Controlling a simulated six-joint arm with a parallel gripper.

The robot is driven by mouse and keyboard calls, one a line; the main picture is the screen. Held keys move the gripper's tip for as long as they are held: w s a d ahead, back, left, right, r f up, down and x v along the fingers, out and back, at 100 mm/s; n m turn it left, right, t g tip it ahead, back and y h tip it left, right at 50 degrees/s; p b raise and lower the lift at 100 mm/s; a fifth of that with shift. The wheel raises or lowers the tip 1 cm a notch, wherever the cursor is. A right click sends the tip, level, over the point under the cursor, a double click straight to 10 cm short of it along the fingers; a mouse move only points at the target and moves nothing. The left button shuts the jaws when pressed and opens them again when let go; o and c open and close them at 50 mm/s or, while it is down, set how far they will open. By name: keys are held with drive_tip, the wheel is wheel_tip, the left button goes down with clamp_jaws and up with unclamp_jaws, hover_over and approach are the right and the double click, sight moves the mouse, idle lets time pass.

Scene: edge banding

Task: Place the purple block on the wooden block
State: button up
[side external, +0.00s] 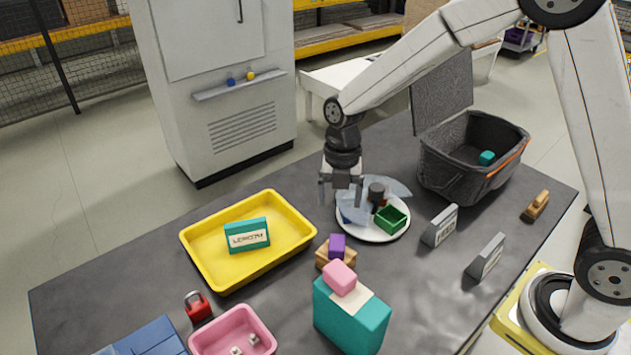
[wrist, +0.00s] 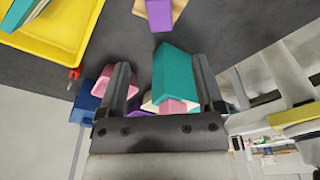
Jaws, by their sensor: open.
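The purple block (side external: 337,246) sits on top of the wooden block (side external: 322,261) near the middle of the table. In the wrist view the purple block (wrist: 160,15) and part of the wooden block (wrist: 179,7) show at the top edge, partly cut off. My gripper (side external: 341,204) is open, with its fingers apart and nothing between them. It hangs above the table, up and behind the purple block in the side view, clear of it. In the wrist view, my gripper (wrist: 161,68) has its two fingers spread wide.
A white plate (side external: 372,233) with a green box (side external: 391,219) lies right beside my gripper. A yellow tray (side external: 206,268) stands left. A teal box (side external: 350,322) with a pink block (side external: 339,278) on it stands in front. An open grey bag (side external: 455,165) stands at the back right.

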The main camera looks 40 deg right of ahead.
drive_tip(key=s+d+m+t, duration=0.1)
drive_tip(key=s+m, duration=0.3)
drive_tip(key=m, duration=0.5)
drive_tip(key=s+d+m+t, duration=0.1)
drive_tip(key=s+d+m, duration=0.3)
drive_tip(key=m, duration=0.5)
drive_tip(key=s+d+r+m+t+h, duration=0.1)
drive_tip(key=s+d+m, duration=0.1)
drive_tip(key=s+m, duration=0.3)
drive_tip(key=m, duration=0.4)
drive_tip(key=shift+d+t, duration=0.25)
drive_tip(key=shift+t, duration=0.05)
